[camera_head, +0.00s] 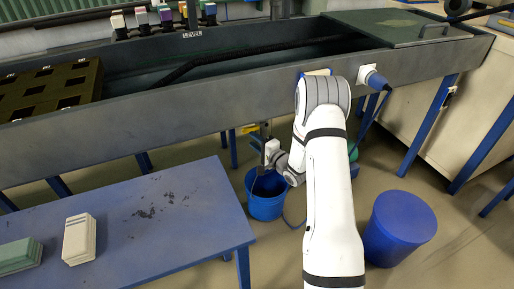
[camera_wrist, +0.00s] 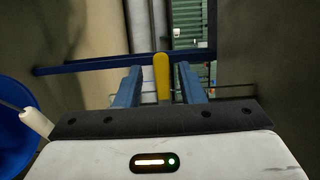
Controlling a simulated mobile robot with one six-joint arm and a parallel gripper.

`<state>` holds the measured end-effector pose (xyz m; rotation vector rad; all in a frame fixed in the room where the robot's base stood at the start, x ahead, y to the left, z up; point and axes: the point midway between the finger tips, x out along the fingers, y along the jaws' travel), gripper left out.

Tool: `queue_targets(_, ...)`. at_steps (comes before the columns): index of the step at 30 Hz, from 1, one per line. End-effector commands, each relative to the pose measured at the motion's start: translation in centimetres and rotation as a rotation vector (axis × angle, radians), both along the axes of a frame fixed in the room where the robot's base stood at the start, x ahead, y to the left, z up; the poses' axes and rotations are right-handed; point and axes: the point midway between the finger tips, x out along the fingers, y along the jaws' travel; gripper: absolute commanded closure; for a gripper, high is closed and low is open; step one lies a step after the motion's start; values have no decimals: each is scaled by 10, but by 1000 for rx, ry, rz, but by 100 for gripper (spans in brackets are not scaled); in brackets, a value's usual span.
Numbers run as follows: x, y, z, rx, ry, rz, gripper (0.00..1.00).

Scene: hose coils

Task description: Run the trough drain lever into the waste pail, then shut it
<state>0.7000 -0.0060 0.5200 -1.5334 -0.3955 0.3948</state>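The grey trough (camera_head: 225,88) runs across the head view. A short yellow lever (camera_head: 249,128) shows below its front edge, partly hidden. In the wrist view the yellow lever (camera_wrist: 162,78) stands between the two blue fingers of my gripper (camera_wrist: 160,82), with a gap visible on each side. My gripper is open around the lever and does not appear to touch it. It also shows in the head view (camera_head: 264,140), below the trough and above the blue waste pail (camera_head: 266,207). The pail stands on the floor; its inside looks dark, and I cannot tell its contents. Blue pail wall also shows at the wrist view's left (camera_wrist: 14,135).
A blue table (camera_head: 165,225) with white and green blocks stands front left. A lidded blue drum (camera_head: 400,225) stands right of my arm. Blue trough legs (camera_head: 428,125) and a blue plug (camera_head: 375,80) on the trough front are near. A white stub (camera_wrist: 36,123) is beside my gripper.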

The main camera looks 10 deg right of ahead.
Motion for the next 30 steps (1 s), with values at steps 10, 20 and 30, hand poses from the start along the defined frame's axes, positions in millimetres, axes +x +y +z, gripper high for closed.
queue_targets(10,25,12,-1,-1,0,-2,65)
queue_targets(20,48,25,-1,-1,0,-2,65)
queue_targets(30,54,27,0,-1,0,-4,65)
